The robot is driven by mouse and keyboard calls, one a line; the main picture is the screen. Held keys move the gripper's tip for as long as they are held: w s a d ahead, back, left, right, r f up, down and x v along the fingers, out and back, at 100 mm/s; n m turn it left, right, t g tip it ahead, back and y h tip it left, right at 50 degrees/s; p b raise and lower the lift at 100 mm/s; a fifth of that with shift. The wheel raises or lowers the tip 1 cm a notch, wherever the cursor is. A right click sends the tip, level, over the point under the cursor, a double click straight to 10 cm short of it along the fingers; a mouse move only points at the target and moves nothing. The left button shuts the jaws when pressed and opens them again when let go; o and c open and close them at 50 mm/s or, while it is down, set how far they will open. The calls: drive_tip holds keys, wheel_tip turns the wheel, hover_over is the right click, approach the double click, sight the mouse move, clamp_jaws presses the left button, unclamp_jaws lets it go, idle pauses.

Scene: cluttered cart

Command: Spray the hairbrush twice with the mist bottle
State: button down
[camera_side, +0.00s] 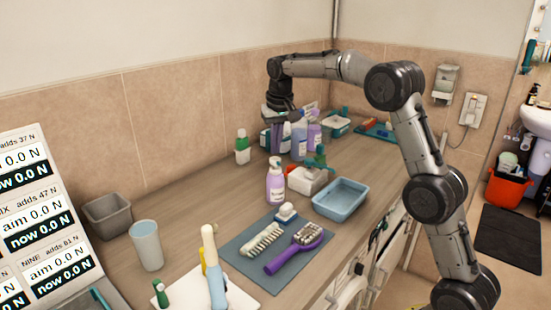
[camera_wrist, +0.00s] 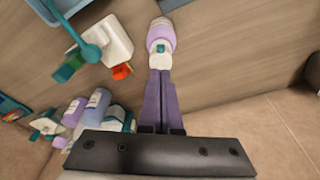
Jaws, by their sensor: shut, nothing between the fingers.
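The hairbrush (camera_side: 294,248), with a purple handle and pale bristles facing up, lies on a grey-blue mat at the front of the counter. A lavender bottle with a white top (camera_side: 276,184), which looks like the mist bottle, stands upright behind the mat. It also shows at the top of the wrist view (camera_wrist: 161,36). My gripper (camera_side: 275,146) is above the back of the counter, near a group of bottles. In the wrist view its purple fingers (camera_wrist: 160,76) are together and empty, pointing towards the lavender bottle. They look apart from it.
A white brush (camera_side: 262,240) shares the mat (camera_side: 240,262) with the hairbrush. A blue tray (camera_side: 341,198) and a white box with teal and red parts (camera_side: 306,181) stand right of the lavender bottle. Several bottles (camera_side: 299,140) crowd the back.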

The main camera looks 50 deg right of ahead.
drive_tip(key=shift+f, duration=0.1)
idle(0.3)
drive_tip(key=shift+s+x, duration=0.1)
drive_tip(key=shift+x, duration=0.55)
drive_tip(key=shift+s+x, duration=0.15)
drive_tip(key=shift+x, duration=0.5)
drive_tip(key=shift+a+f, duration=0.1)
drive_tip(key=shift+a, duration=0.05)
drive_tip(key=shift+w+v, duration=0.15)
drive_tip(key=shift+v, duration=0.55)
drive_tip(key=shift+w+v, duration=0.1)
drive_tip(key=shift+v, duration=0.65)
drive_tip(key=shift+s+x, duration=0.1)
drive_tip(key=shift+x, duration=0.6)
drive_tip(key=shift+s+x, duration=0.15)
drive_tip(key=shift+x, duration=0.5)
drive_tip(key=shift+w+v, duration=0.2)
drive_tip(key=shift+v, duration=1.1)
